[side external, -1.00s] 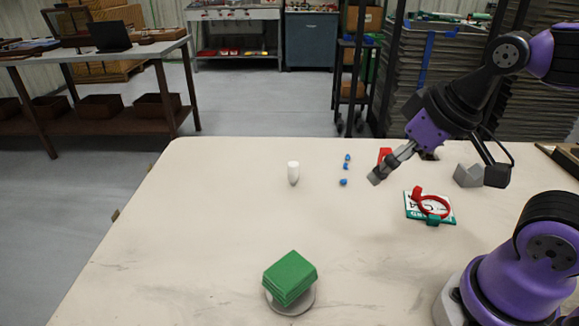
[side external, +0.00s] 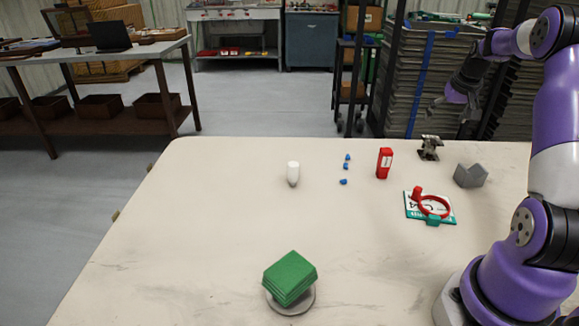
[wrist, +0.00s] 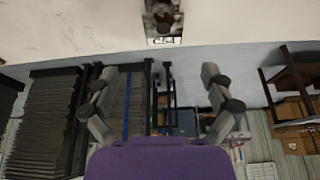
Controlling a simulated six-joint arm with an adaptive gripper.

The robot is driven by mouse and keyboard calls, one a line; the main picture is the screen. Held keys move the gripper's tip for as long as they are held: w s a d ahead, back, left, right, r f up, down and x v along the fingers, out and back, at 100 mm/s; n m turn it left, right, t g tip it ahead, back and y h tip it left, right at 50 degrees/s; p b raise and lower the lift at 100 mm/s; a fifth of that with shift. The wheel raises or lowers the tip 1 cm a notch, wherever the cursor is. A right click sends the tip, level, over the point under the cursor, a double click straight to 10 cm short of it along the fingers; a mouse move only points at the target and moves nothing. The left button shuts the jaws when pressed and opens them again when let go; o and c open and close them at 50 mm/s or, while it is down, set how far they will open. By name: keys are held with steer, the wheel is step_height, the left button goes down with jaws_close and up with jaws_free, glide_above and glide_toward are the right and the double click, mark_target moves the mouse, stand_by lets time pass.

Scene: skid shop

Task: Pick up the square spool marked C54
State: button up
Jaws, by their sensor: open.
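A small dark metal spool (side external: 430,147) with square flanges stands near the far right edge of the table in the side view. In the wrist view the spool (wrist: 163,20) is at the top centre, partly cut off, with a light label that seems to read C54. My gripper (wrist: 158,76) is open and empty in the wrist view, its two fingers spread wide apart. The spool lies beyond the fingertips in that picture. In the side view my gripper (side external: 437,105) is raised beyond the table's far edge, small and partly lost against the dark racks.
Near the spool stand a red box (side external: 384,163) and a grey notched block (side external: 470,175). A red ring (side external: 435,205) lies on a green-and-white plate (side external: 412,212). Blue bits (side external: 345,166), a white cylinder (side external: 293,173) and a green stack (side external: 290,277) are further left. The table's left part is clear.

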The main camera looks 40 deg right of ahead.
mark_target(432, 139)
steer(key=x, duration=0.9)
steer(key=shift+w+a+f, duration=0.1)
steer(key=shift+a+f, duration=0.15)
steer(key=shift+f, duration=0.1)
steer(key=c, duration=1.4)
